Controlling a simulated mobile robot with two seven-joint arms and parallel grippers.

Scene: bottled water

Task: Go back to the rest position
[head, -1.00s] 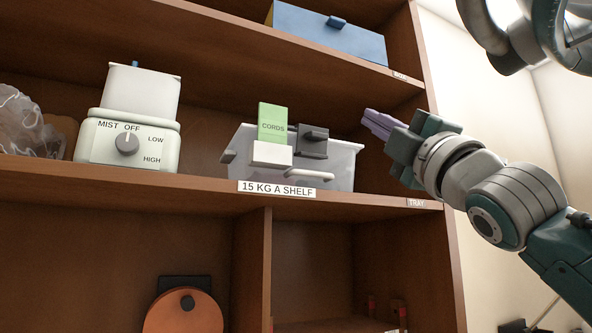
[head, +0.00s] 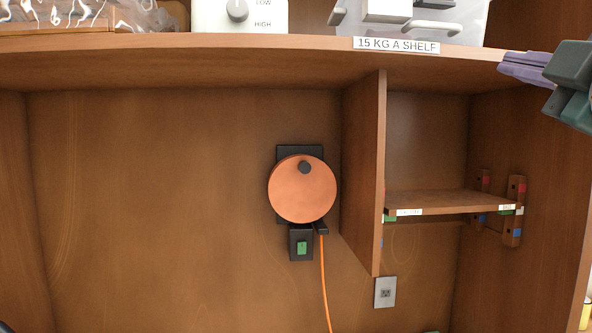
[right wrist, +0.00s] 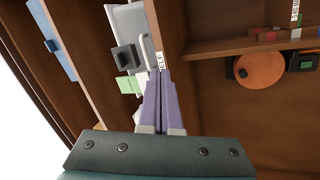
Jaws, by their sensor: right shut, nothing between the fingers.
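My right gripper (head: 508,68) is at the right edge of the head view, level with the front edge of the upper shelf (head: 200,60). Its purple fingers are closed together and hold nothing. In the right wrist view the shut fingers (right wrist: 160,90) point toward the shelf edge and its label. I cannot tell whether they touch the shelf. Most of the right arm is cut off by the frame. My left gripper does not show in either view.
A grey tray (head: 470,22) and a white mist device (head: 270,18) stand on the upper shelf. Below, an orange reel (head: 302,190) hangs on the back panel with its cord. An upright divider (head: 362,170) and a small shelf (head: 440,202) are to its right. The left bay is open.

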